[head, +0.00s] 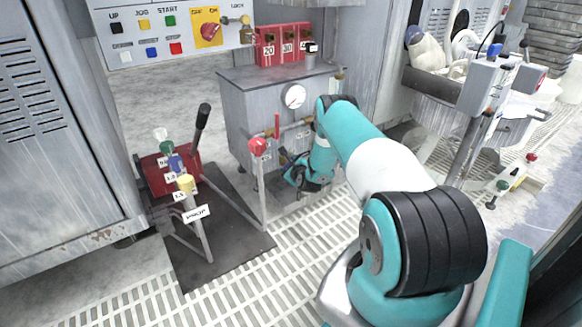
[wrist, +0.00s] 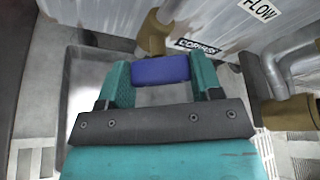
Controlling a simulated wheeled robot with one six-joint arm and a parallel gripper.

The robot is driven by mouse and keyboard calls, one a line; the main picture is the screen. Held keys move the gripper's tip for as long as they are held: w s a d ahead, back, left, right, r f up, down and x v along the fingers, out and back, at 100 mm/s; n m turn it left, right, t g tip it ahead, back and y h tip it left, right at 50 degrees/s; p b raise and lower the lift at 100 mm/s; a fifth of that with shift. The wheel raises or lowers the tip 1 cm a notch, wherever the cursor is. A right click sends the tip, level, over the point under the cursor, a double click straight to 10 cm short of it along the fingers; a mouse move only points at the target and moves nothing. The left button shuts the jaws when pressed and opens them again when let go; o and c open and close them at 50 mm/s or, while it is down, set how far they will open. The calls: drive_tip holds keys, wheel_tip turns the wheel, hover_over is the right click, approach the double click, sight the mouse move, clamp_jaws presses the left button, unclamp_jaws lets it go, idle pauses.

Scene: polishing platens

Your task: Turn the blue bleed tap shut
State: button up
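The blue bleed tap (wrist: 161,70) shows in the wrist view as a blue block-like handle in front of a brass fitting (wrist: 152,38). My gripper (wrist: 161,76) has one teal finger at each side of the handle. In the head view my gripper (head: 296,172) is low at the front of the grey tank cabinet, and the blue tap is hidden there.
A red-knobbed post (head: 258,148) stands left of my gripper. The grey cabinet (head: 247,110) carries a gauge (head: 294,97). A brass fitting (wrist: 290,111) with a dark lever is close at right in the wrist view. A lever stand (head: 163,172) is on the left mat.

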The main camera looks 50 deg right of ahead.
drive_tip(key=shift+c, duration=0.5)
drive_tip(key=shift+m, duration=0.3)
drive_tip(key=shift+d+m+y, duration=0.1)
drive_tip(key=shift+m+y, duration=0.5)
drive_tip(key=shift+m, duration=0.1)
drive_tip(key=shift+m+y+b, duration=0.45)
drive_tip(key=shift+m+y, duration=0.65)
drive_tip(key=shift+m, duration=0.4)
drive_tip(key=o, duration=0.9)
